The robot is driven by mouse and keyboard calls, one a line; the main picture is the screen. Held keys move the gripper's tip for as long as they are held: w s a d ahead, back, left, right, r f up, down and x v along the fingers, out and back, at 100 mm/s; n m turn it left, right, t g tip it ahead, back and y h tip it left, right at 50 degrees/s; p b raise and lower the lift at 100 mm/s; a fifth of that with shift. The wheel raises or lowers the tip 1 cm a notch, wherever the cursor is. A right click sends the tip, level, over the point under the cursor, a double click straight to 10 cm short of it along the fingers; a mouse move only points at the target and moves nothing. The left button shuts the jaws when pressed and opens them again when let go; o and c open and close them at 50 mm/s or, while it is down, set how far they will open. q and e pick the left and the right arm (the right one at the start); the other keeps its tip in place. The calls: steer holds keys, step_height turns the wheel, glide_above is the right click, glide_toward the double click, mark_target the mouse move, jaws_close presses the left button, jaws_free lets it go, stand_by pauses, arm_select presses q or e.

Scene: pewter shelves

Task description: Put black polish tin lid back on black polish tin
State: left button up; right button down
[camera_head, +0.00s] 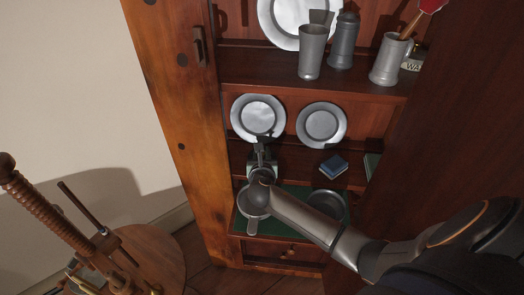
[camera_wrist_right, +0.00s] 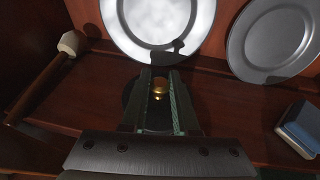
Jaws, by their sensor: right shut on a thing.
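My right gripper (camera_head: 262,165) reaches into the cabinet at the left of the lower shelf, in front of a plate. In the right wrist view, my right gripper (camera_wrist_right: 161,84) is shut on a small gold-coloured knob. A dark round piece lies around and below this knob; it looks like the black polish tin lid (camera_wrist_right: 157,116). The fingers and wrist cover much of it. I cannot make out the black polish tin separately, nor tell whether the lid touches it. My left gripper is not in view.
Two pewter plates (camera_head: 258,117) (camera_head: 321,125) lean at the back. A blue block (camera_head: 333,167) lies to the right on the shelf. A mallet-like tool (camera_wrist_right: 40,78) is at the left. A pewter pan (camera_head: 254,203) stands on the green surface below.

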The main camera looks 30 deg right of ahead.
stand_by(0.3)
steer(key=c, duration=0.7)
jaws_free()
steer(key=shift+o, duration=0.5)
steer(key=shift+o, duration=0.3)
steer(key=o, duration=0.4)
